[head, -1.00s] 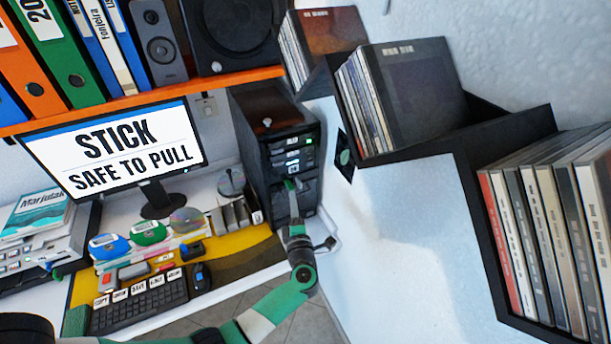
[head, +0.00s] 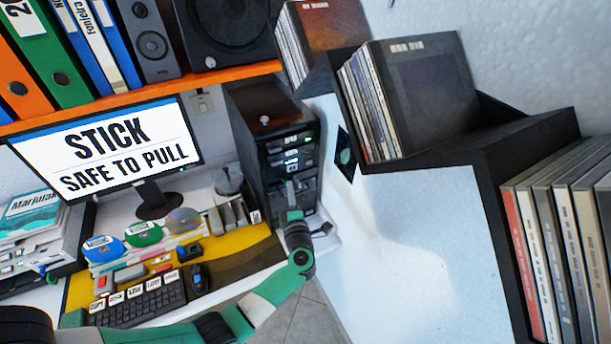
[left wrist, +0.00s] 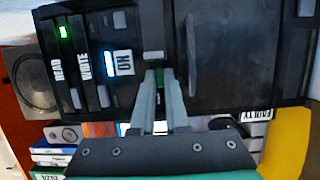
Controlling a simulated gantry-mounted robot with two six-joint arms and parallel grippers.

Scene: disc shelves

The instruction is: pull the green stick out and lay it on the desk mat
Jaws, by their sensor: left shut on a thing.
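The black computer tower (head: 265,125) stands at the back right of the desk. My left gripper (head: 291,188) is at its front panel. In the left wrist view, its two grey fingers (left wrist: 161,76) are shut on the green stick (left wrist: 167,78), of which only a small green bit shows between them. The fingertips hide how far the stick sits in the panel. The desk mat (head: 236,258), yellow and dark, lies in front of the tower on the desk. My right gripper is not in view.
The monitor (head: 110,148) reads "STICK SAFE TO PULL". Disc shelves (head: 450,170) rise on the right.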

